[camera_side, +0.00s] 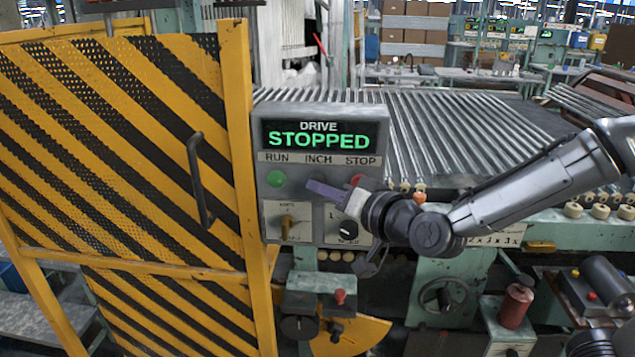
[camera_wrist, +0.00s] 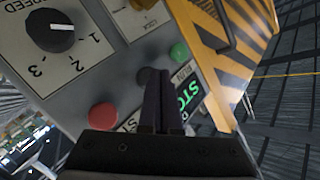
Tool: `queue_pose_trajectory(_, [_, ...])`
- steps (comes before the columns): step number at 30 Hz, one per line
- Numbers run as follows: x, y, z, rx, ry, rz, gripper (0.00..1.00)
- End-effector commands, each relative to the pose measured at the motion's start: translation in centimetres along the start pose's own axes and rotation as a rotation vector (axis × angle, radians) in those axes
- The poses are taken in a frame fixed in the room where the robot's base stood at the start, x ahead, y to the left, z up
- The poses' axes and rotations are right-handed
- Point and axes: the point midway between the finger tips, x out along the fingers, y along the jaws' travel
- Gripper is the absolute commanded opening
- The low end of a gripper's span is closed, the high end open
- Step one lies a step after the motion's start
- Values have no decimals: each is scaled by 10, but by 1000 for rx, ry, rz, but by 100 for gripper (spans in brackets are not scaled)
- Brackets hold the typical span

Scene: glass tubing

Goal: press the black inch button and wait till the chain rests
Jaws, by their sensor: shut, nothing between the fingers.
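The grey control panel (camera_side: 270,242) has a display (camera_side: 318,135) reading DRIVE STOPPED. Below it are the labels RUN, INCH and STOP. The black inch button (camera_wrist: 146,76) shows in the wrist view between the green and red buttons, partly covered by my fingers. In the side view my gripper hides it. My gripper (camera_side: 309,187) is shut and empty, its tips right in front of the inch button; it also shows in the wrist view (camera_wrist: 158,74). I cannot tell whether the tips touch the button. Glass tubes (camera_side: 450,125) lie in rows on the conveyor behind; they look whole.
The green run button (camera_side: 276,178) is left of my fingertips, and the red stop button (camera_side: 356,181) is close on the right. A speed knob (camera_wrist: 50,30) is below. A yellow-black striped guard (camera_side: 120,150) with a handle stands left of the panel.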

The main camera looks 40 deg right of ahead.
Motion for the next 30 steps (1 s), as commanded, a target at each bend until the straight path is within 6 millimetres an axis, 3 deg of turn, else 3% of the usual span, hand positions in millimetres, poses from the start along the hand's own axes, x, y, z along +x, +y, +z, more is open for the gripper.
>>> queue_pose_trajectory(30, [7, 5, -5, 1, 2, 0, 0])
